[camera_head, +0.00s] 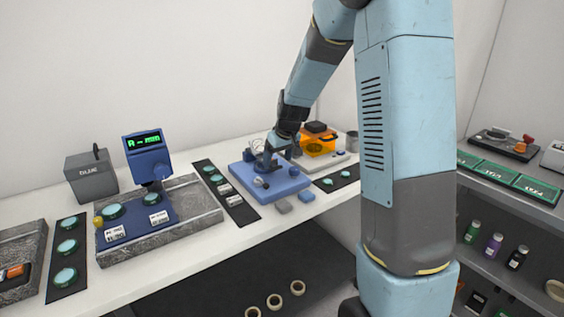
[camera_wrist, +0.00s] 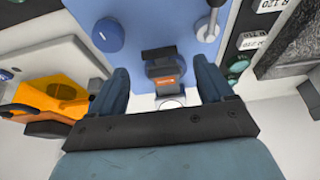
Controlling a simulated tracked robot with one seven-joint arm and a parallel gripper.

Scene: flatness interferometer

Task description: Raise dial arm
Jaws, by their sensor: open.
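A blue instrument base (camera_head: 282,188) sits on the white bench in the head view, and its surface also shows in the wrist view (camera_wrist: 140,20). My gripper (camera_head: 276,145) is over its rear part. In the wrist view my gripper (camera_wrist: 163,80) is open, one finger on each side of a dark blue-grey block (camera_wrist: 165,68) with an orange label. I cannot tell whether the fingers touch it, or whether this block is the dial arm. A round blue knob (camera_wrist: 107,34) and a metal lever (camera_wrist: 210,24) stand on the base. My gripper hides part of the instrument in the head view.
An orange instrument (camera_head: 318,146) stands close behind on the right. A grey granite base (camera_head: 190,215) with a blue display unit (camera_head: 148,158) is at left. Small grey and blue blocks (camera_head: 306,196) lie in front of the instrument base. Shelves are at right.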

